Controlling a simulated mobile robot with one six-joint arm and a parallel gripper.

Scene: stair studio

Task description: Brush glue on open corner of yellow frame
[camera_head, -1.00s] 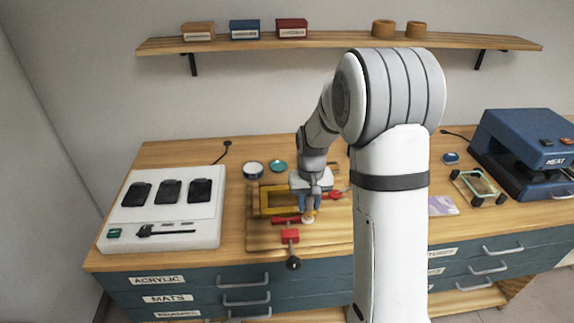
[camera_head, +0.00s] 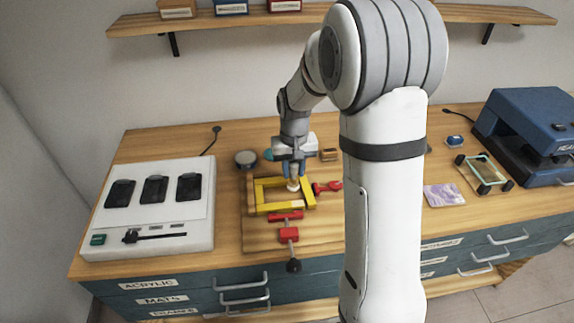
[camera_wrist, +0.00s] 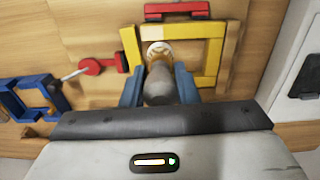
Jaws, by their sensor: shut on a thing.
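My gripper (camera_head: 293,172) is shut on a brush (camera_wrist: 160,82) with a dark grey handle, which points down. Its pale round tip (camera_head: 293,186) is at the inner right part of the yellow frame (camera_head: 270,208); I cannot tell if it touches. In the wrist view the tip shows beside the frame's upper left corner (camera_wrist: 132,45), between my blue fingers. The frame lies on a wooden board (camera_head: 262,238). A red clamp (camera_head: 288,233) stands at its front side and another red clamp (camera_head: 326,187) at its right side.
A round pot (camera_head: 246,158) and a partly hidden teal item (camera_head: 268,154) stand behind the frame. A white tray (camera_head: 150,215) with dark pads is at left. A blue press (camera_head: 525,130) and a small clamped frame (camera_head: 484,172) are at right.

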